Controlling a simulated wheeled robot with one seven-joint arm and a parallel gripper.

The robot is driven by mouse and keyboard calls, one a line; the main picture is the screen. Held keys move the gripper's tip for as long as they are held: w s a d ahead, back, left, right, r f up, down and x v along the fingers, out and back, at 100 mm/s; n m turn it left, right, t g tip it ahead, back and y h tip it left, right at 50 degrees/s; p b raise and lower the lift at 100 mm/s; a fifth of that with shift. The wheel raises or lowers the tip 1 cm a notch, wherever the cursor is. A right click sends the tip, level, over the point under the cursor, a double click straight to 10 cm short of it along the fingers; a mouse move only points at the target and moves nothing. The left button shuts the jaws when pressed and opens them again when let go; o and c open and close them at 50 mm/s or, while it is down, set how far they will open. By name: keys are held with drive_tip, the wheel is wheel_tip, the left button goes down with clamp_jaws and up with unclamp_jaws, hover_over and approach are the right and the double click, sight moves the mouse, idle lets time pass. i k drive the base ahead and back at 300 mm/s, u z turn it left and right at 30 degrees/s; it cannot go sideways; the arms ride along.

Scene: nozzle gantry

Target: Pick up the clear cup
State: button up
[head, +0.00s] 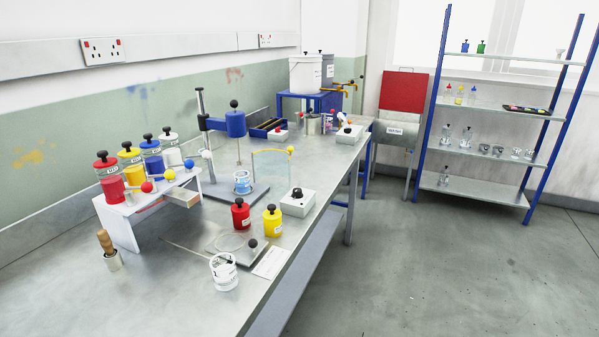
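A clear, see-through cup (224,273) with dark marks on its side stands upright near the front edge of the metal bench (190,310). A flat plate (236,248) with a black knob lies right behind it, and a white card (271,263) lies to its right. Another clear vessel (242,182), bluish inside, stands on the base of the blue-headed stand (227,125). I cannot tell what the cup holds. My gripper is not in view.
Red (241,214) and yellow (272,221) knobbed jars stand behind the cup. A wooden-handled tool in a small holder (112,260) and a white rack (122,222) with coloured bottles are to the left. A shelf unit (480,190) stands far right. The floor right of the bench is clear.

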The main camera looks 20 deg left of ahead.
sight(241, 178)
drive_tip(key=u, duration=0.3)
drive_tip(key=i, duration=1.2)
drive_tip(key=u, duration=0.75)
